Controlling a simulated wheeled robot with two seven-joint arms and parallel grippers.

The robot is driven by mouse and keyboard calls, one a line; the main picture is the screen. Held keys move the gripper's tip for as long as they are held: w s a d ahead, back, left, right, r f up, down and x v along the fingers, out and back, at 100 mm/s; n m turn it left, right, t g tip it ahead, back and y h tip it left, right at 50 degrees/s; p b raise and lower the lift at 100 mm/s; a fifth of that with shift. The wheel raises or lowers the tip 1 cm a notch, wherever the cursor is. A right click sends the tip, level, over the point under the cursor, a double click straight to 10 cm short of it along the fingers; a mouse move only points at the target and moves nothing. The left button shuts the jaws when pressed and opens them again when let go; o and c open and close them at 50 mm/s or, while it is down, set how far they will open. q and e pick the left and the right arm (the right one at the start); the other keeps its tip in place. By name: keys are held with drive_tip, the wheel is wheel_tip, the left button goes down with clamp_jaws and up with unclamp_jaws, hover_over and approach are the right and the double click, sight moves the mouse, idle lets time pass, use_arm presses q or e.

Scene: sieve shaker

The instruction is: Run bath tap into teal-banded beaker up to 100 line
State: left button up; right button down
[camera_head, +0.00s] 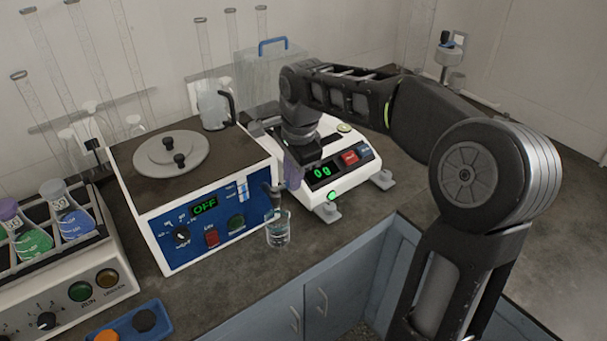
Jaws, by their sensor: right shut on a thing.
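The bath (200,200) is a white and blue box with a lidded brown top and a green OFF display. Its dark tap (272,189) sticks out at the front right corner. A small clear beaker (278,236) with a teal tint near its rim stands upright below the tap. Its 100 line and water level are too small to read. My right gripper (294,165) points down just right of the bath, above and behind the beaker. It is shut on a pale purple thing (293,176), mostly hidden and hard to identify. My left gripper is out of view.
A white balance (345,178) reading about 00 stands right of the bath. A clear jug (212,108) is behind the bath lid. A shaker (70,280) with green and blue flasks is at left. A blue tray (130,325) lies in front. The counter edge is close.

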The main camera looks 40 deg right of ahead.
drive_tip(key=shift+s+a+m+b, duration=0.1)
drive_tip(key=shift+s+m+b, duration=0.15)
drive_tip(key=shift+m, duration=0.35)
drive_tip(key=shift+s+m+b, duration=0.15)
drive_tip(key=shift+m+b, duration=0.05)
drive_tip(key=shift+m, duration=0.4)
drive_tip(key=c, duration=1.4)
unclamp_jaws()
drive_tip(key=shift+r, duration=0.1)
drive_tip(key=shift+s+a+r, duration=0.1)
drive_tip(key=shift+s+r, duration=0.15)
drive_tip(key=shift+r, duration=1)
drive_tip(key=shift+s+a+r, duration=0.1)
drive_tip(key=shift+s+r, duration=0.15)
drive_tip(key=shift+r, duration=1)
drive_tip(key=shift+s+a+r, duration=0.1)
drive_tip(key=shift+s+r, duration=0.15)
drive_tip(key=shift+r, duration=1)
